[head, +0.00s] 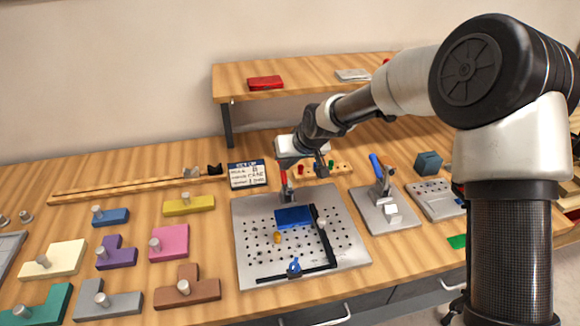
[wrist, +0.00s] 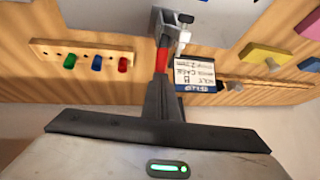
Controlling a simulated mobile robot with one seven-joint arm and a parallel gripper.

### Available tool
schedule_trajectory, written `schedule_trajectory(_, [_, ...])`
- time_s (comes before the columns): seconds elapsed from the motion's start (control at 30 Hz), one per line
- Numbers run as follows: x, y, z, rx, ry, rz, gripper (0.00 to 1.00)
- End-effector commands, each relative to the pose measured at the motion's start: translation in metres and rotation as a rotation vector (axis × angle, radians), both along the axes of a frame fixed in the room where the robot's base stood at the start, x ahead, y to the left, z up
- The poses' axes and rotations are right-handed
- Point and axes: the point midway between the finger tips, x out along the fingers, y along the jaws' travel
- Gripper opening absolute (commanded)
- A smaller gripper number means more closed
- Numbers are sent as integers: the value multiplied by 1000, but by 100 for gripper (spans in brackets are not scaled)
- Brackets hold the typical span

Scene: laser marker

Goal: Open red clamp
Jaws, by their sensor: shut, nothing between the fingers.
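The red clamp (head: 285,182) stands at the back edge of the grey perforated plate (head: 252,262). Its red handle (wrist: 162,56) also shows in the wrist view, with its metal base on the plate beyond. My gripper (head: 284,169) is right at the top of the handle in the head view. In the wrist view my gripper (wrist: 161,76) has its dark fingers together, overlapping the near end of the handle. I cannot tell whether they touch it. The clamp's lower part is small and partly hidden in the head view.
A blue block (head: 294,217) and a black L-shaped fence (head: 326,246) lie on the plate. A blue-handled clamp (head: 377,166) stands on a plate to the right. A small sign (head: 247,174) and a peg rack (head: 339,170) are close behind. Coloured blocks fill the left.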

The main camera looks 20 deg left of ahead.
Motion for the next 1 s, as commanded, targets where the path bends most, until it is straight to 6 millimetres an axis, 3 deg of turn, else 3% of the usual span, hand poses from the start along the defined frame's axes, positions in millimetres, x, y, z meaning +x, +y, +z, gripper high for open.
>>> schedule_trajectory(1.0, [10,6,-4,1,-3,0,0])
